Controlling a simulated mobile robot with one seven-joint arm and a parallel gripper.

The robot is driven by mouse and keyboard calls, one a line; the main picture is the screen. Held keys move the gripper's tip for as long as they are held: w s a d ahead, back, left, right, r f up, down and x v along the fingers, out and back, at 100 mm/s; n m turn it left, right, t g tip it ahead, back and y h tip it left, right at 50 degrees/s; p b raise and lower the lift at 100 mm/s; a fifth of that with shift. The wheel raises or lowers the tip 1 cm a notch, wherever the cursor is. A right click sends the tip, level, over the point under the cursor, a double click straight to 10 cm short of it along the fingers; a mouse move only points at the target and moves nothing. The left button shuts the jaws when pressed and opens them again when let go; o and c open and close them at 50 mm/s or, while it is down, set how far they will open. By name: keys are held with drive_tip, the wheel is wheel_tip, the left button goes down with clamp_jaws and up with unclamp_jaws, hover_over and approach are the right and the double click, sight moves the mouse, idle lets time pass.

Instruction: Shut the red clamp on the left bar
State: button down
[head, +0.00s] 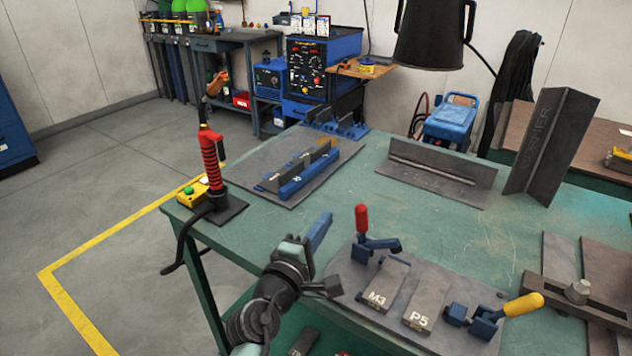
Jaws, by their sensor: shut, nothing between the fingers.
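The red clamp (374,245) is at the back of a dark fixture plate (345,268) on the green table. Its red handle (361,218) stands upright and its blue arm points right, above the far end of the left bar. I cannot tell whether the arm touches that bar. The left bar (384,277) is grey, marked M3, and lies flat on the plate. My gripper (321,227) is left of the red clamp, apart from it, with its blue fingers together and nothing held.
A bar marked P5 (426,292) lies right of M3. A yellow-handled clamp (490,318) is at the plate's front right, its handle low. A red torch (211,158) stands at the table's left edge. Angle steel (440,165) stands behind. Table surface between is clear.

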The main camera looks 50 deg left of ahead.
drive_tip(key=x, duration=0.3)
drive_tip(key=d, duration=0.1)
drive_tip(key=d+p, duration=0.1)
drive_tip(key=d, duration=0.1)
drive_tip(key=shift+w+r, duration=0.15)
drive_tip(key=shift+r, duration=0.25)
drive_tip(key=shift+d, duration=0.45)
drive_tip(key=shift+w+d+r+m+b, duration=0.1)
drive_tip(key=shift+d+m+b, duration=0.25)
drive_tip(key=shift+m, duration=0.45)
drive_tip(key=shift+w+d+r+m+t+b, duration=0.15)
drive_tip(key=shift+d+m+b, duration=0.45)
drive_tip(key=shift+m, duration=0.3)
drive_tip(key=shift+w+d+m+t+b, duration=0.1)
drive_tip(key=shift+d+m+b, duration=0.35)
drive_tip(key=shift+m+b, duration=0.35)
drive_tip(key=shift+w+d+r+m+t+b, duration=0.15)
drive_tip(key=shift+d+m+b, duration=0.4)
drive_tip(key=shift+m, duration=0.45)
